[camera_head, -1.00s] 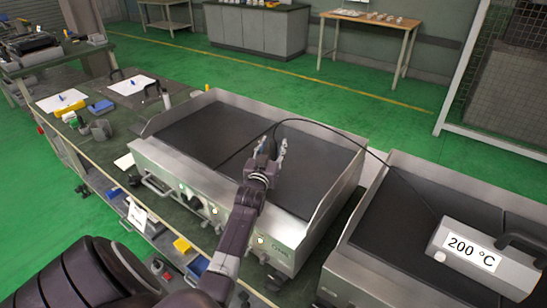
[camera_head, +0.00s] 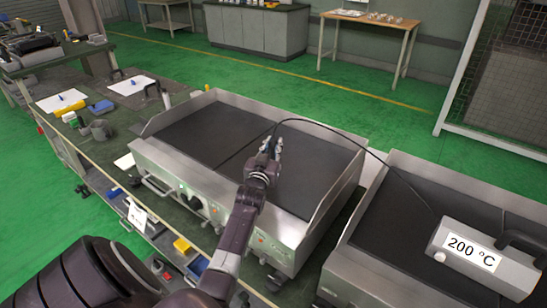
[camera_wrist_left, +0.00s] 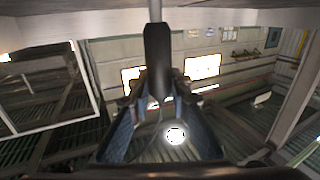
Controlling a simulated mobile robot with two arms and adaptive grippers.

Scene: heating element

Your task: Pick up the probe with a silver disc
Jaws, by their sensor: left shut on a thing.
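My left gripper (camera_head: 272,145) is above the front griddle's dark plate in the head view. It is shut on the probe, whose dark handle (camera_wrist_left: 157,60) stands between the fingertips in the left wrist view. A thin black cable (camera_head: 340,138) arcs from near the gripper to the grey meter (camera_head: 480,252) marked 200 °C. I cannot make out the silver disc for certain; a bright white round spot shows low in the left wrist view, but I cannot tell what it is. My right gripper is not in view.
The front griddle (camera_head: 325,248) has raised steel walls around its plate. A second griddle (camera_head: 365,270) stands to its right, with the meter on it. A cluttered bench (camera_head: 120,118) with white sheets lies to the left.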

